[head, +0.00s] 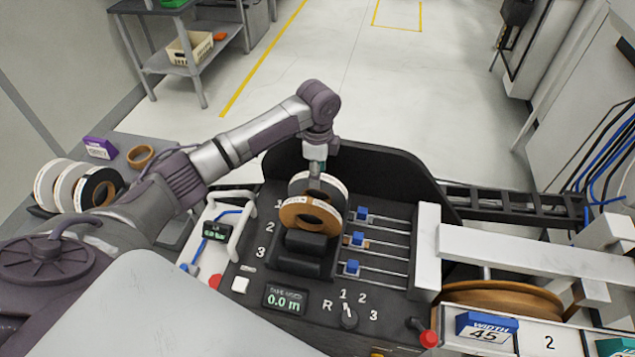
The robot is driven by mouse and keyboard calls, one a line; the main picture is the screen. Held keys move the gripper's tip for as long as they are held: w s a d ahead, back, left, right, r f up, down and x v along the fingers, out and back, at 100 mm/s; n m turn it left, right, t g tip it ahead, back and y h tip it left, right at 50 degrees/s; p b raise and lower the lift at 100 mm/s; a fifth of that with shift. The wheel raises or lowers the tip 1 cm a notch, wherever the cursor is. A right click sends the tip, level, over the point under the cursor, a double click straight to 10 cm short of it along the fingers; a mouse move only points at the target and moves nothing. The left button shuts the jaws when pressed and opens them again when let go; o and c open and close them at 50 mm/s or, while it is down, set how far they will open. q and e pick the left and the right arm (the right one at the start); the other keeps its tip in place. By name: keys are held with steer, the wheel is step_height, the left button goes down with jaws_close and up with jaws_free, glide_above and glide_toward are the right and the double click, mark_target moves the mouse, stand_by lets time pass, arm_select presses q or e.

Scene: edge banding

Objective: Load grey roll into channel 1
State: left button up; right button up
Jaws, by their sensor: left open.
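The grey roll (298,186), with a white rim, stands upright in the black cradle of the machine, in the row by label 1. A brown roll (304,215) stands directly in front of it by label 2 and hides its lower part. My left gripper (317,171) points down at the top of the grey roll, its fingers at the rim. It is open; whether the fingers touch the roll cannot be seen. Channel 1 (388,216) is the rearmost guide rod with a blue slider, right of the rolls. My right gripper is not in view.
Black blocks (305,243) fill the front of the cradle by label 3. A curved black guard (375,165) rises behind the rolls. More rolls (65,185), a purple box (100,147) and a tan ring (141,156) lie on the left table. A white beam (520,252) stands right.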

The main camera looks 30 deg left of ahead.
arm_select(q)
step_height(320, 180, up, 6)
steer(key=shift+r+b, duration=0.25)
steer(key=shift+b, duration=0.25)
steer(key=shift+r, duration=0.65)
